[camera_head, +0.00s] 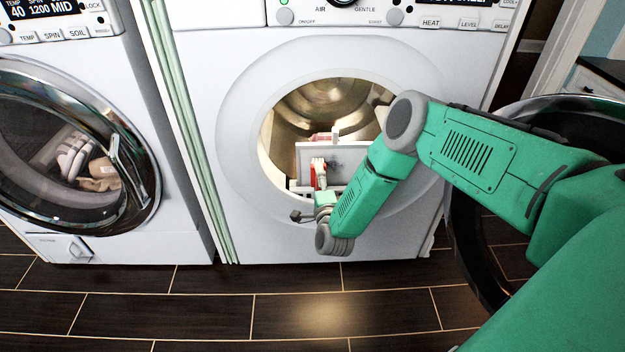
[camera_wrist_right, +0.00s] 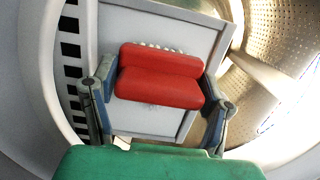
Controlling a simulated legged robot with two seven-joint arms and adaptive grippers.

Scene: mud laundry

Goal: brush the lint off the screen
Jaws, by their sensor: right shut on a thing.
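The screen (camera_head: 345,153) is a pale, framed panel standing upright in the dryer's round opening. A faint grey patch that may be lint shows on its face. My right gripper (camera_head: 321,186) is in the opening in front of the screen, shut on a red brush (camera_head: 316,172). In the right wrist view the red brush (camera_wrist_right: 158,88) sits between the two fingers (camera_wrist_right: 160,100), with a row of pale bristles on its far side toward the screen (camera_wrist_right: 150,25). I cannot tell whether the bristles touch it. My left gripper is out of view.
The dryer (camera_head: 235,60) has its metal drum (camera_head: 330,100) open behind the screen, and its round door (camera_head: 460,240) hangs open at right. A washer (camera_head: 20,235) with a closed glass door stands at left. The dark tiled floor (camera_head: 200,315) in front is clear.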

